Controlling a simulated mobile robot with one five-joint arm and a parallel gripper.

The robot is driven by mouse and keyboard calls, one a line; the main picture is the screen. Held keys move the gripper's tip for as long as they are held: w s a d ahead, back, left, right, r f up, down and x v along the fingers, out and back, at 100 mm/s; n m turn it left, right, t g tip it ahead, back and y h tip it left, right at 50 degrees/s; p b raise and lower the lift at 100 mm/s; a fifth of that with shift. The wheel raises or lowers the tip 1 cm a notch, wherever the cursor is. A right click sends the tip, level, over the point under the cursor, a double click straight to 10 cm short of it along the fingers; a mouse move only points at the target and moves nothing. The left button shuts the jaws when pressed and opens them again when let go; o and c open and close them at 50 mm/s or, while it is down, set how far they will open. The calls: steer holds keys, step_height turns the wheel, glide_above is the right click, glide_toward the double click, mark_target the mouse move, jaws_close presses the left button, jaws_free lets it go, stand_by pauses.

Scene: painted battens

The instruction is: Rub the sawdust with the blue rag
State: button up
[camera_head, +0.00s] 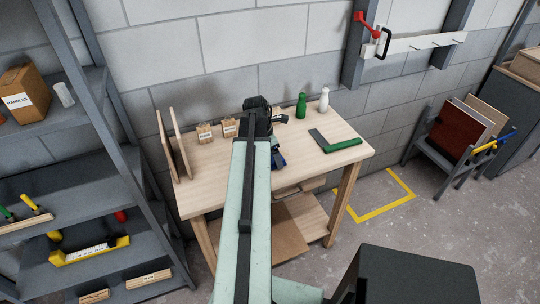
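My gripper (281,119) is over the wooden workbench (213,171), at the far end of my pale green arm. It is small and dark here, and my arm and wrist cover part of it. I cannot tell whether it is open or shut. A small dark blue patch (280,160), possibly the blue rag, shows just right of my arm, below the gripper in the picture. Most of it is hidden, and I cannot tell whether it touches the gripper. I cannot make out any sawdust on the visible bench top.
On the bench are upright boards (172,148), two small cartons (205,133), a green bottle (301,105), a white bottle (323,99) and a green-handled square (343,145). Shelving (105,130) stands left.

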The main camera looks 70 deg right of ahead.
mark_target(292, 154)
steer(key=shift+s+d, duration=1.2)
steer(key=shift+s, duration=0.25)
steer(key=shift+s+d, duration=1.15)
steer(key=shift+s, duration=0.25)
steer(key=shift+w+a+f, duration=0.1)
steer(key=shift+w+a, duration=1.15)
steer(key=shift+w, duration=0.1)
steer(key=shift+w+a, duration=1.15)
steer(key=shift+w, duration=0.3)
steer(key=shift+w+a, duration=1.1)
steer(key=shift+w, duration=0.3)
steer(key=shift+w+a, duration=1.15)
steer(key=shift+w, duration=0.3)
steer(key=shift+w+d, duration=0.9)
steer(key=shift+d, duration=0.2)
steer(key=shift+s+d, duration=1.15)
steer(key=shift+s, duration=0.3)
steer(key=shift+s+d, duration=1.1)
steer(key=shift+s, duration=0.3)
steer(key=shift+s+d, duration=0.1)
